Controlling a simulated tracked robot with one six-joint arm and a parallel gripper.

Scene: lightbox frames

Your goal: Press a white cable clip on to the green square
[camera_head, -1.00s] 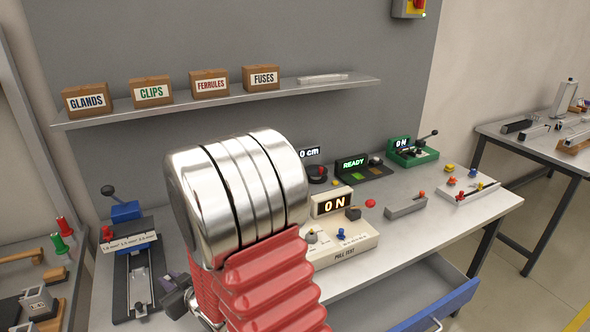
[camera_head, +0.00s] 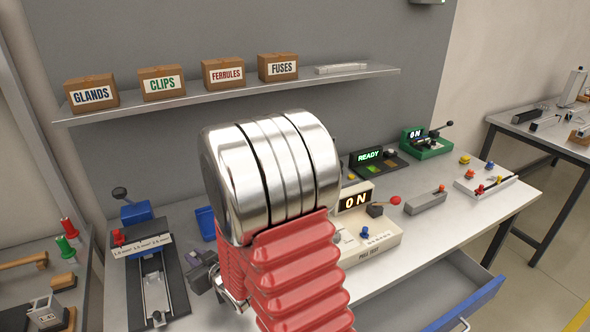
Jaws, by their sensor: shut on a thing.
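The green square (camera_head: 374,169) lies on a small black panel at the back of the bench, beside a lit READY display (camera_head: 369,155). My gripper (camera_head: 196,273) shows only in part, as a dark shape just left of my red arm sleeve, above the bench. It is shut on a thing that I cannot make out. My large silver arm joint and red sleeve hide the rest of it. I cannot see a white cable clip. A brown box marked CLIPS (camera_head: 161,84) stands on the wall shelf.
The shelf (camera_head: 220,98) also holds boxes for glands, ferrules and fuses. A cream pull tester (camera_head: 372,242) reads ON, right of my arm. A blue-handled rail tool (camera_head: 150,262) stands left. A green device (camera_head: 428,148) stands behind right. A blue-fronted drawer (camera_head: 465,306) is open in front.

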